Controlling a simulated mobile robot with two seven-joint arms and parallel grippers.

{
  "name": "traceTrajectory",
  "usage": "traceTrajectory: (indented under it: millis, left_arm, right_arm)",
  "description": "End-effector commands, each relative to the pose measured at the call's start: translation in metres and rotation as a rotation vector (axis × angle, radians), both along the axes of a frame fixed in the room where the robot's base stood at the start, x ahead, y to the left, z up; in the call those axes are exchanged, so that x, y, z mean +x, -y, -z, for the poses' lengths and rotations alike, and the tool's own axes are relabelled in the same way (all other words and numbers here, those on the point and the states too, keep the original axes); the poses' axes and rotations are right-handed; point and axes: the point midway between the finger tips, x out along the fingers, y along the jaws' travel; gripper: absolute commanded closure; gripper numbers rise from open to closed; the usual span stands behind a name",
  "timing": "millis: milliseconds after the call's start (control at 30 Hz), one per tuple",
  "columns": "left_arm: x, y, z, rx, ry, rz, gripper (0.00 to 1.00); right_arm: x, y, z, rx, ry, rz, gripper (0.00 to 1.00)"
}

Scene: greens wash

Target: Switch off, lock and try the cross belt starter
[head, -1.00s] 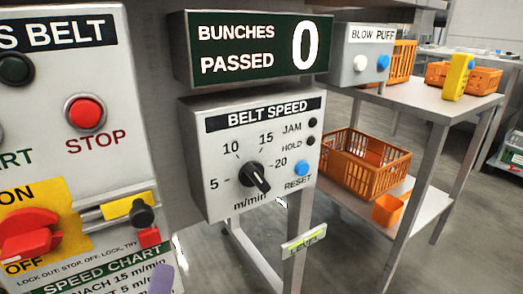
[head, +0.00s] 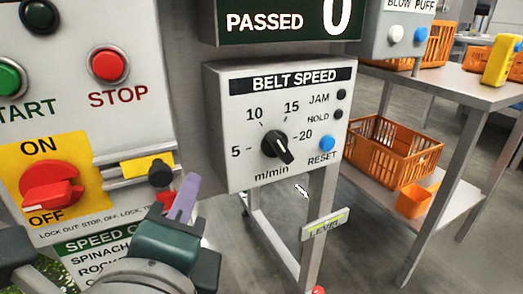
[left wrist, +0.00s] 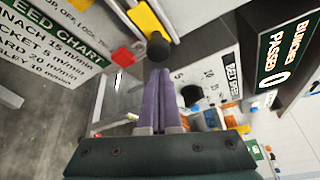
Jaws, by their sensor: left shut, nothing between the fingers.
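The starter panel (head: 130,20) is at left in the head view, with a green START button (head: 8,80) and red STOP button (head: 108,65). Its red rotary switch (head: 50,187) sits on a yellow ON/OFF plate (head: 52,150); I cannot tell its exact setting. A yellow slide (head: 148,167) with a black knob (head: 160,174) is to its right. The knob (left wrist: 158,47) and a small red piece (left wrist: 122,57) show in the left wrist view. My left gripper (head: 187,185), with purple fingers, is shut and empty close to the knob; contact is unclear. My right gripper is not in view.
A belt speed box (head: 225,110) stands right of the panel, under a counter display (head: 240,35). A speed chart (head: 85,250) is below the panel, partly hidden by my left gripper. Orange crates (head: 390,150) sit on a metal table (head: 445,87) at right.

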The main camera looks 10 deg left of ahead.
Motion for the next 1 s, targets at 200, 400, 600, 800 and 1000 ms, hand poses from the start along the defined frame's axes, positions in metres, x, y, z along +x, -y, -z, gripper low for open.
traceTrajectory:
  millis: [200, 400, 600, 800, 1000]
  left_arm:
    - [-0.004, -0.008, -0.004, 0.000, 0.000, 0.000, 1.00]
    - [-0.004, -0.008, -0.004, 0.000, 0.000, 0.000, 1.00]
    - [-0.014, -0.022, -0.004, 0.002, -0.002, -0.003, 1.00]
    - [-0.028, -0.043, -0.005, 0.002, 0.000, -0.001, 1.00]
    - [-0.029, -0.045, -0.005, 0.001, 0.003, -0.003, 1.00]
  right_arm:
    - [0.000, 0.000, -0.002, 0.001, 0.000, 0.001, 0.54]
    - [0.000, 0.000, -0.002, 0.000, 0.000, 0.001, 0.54]
    - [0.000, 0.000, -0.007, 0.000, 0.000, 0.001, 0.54]
    - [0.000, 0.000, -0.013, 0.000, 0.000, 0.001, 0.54]
    - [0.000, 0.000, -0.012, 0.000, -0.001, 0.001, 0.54]
